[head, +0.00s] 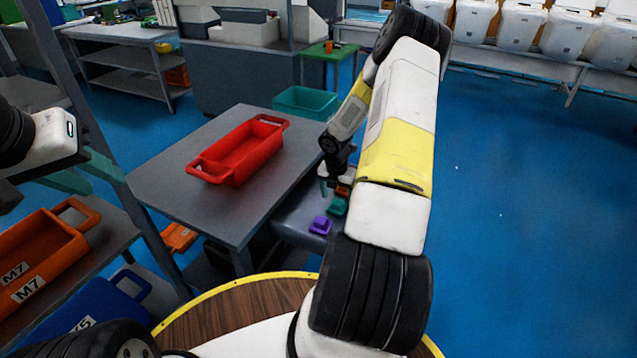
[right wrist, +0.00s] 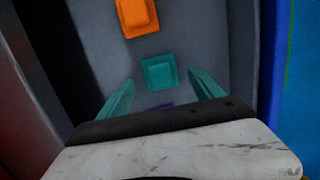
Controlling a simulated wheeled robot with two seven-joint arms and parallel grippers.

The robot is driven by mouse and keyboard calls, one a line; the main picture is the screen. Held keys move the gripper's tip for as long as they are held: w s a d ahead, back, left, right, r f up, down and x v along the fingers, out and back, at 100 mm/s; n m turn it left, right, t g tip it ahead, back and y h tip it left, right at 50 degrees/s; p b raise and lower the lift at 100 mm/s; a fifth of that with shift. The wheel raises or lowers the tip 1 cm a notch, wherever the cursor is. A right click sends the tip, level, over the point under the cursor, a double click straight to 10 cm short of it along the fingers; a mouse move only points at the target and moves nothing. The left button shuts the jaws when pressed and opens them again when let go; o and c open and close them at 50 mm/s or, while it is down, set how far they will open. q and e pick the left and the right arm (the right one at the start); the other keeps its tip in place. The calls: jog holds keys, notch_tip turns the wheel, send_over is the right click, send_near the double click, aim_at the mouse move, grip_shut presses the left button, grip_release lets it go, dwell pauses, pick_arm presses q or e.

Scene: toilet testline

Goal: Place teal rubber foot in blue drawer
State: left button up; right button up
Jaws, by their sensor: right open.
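The teal rubber foot (right wrist: 159,72) lies on a grey surface in the right wrist view, ahead of and between the spread teal fingers of my right gripper (right wrist: 161,88), not held. In the head view the teal foot (head: 338,206) is partly hidden near my right gripper (head: 334,184), which reaches down over the low grey surface. A blue drawer (head: 98,306) with a handle and a partly readable label sits at the lower left, below an orange drawer. My left gripper (head: 84,174) is at the left edge, its teal fingers apart and empty.
An orange foot (right wrist: 137,17) and a purple foot (head: 320,225) lie near the teal one. A red tray (head: 237,150) stands on the grey table (head: 180,172). An orange drawer (head: 38,256) marked M7 sits on the left rack. A rack post stands near my left gripper.

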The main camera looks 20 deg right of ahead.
notch_tip(320, 180, up, 8)
notch_tip(320, 180, up, 9)
jog(key=m, duration=0.4)
send_over(336, 205)
jog(key=s+a, duration=0.1)
jog(key=a, duration=0.2)
jog(key=s+a+r+m+t, duration=0.1)
jog(key=s+a+r+m, duration=0.2)
jog(key=r, duration=0.3)
jog(key=s+a+r+m, duration=0.2)
jog(key=a+r+m, duration=0.15)
jog(key=r, duration=0.35)
jog(key=s+a+r+m+t+y, duration=0.1)
jog(key=s+a+r+m+t, duration=0.1)
jog(key=s+a+r+m, duration=0.4)
jog(key=s+a+r+m+t+y, duration=0.2)
jog(key=s+a+r+m, duration=0.3)
jog(key=s+m, duration=0.4)
jog(key=shift+s+a+r+y, duration=0.35)
jog(key=shift+s+a, duration=0.2)
jog(key=shift+s, duration=0.65)
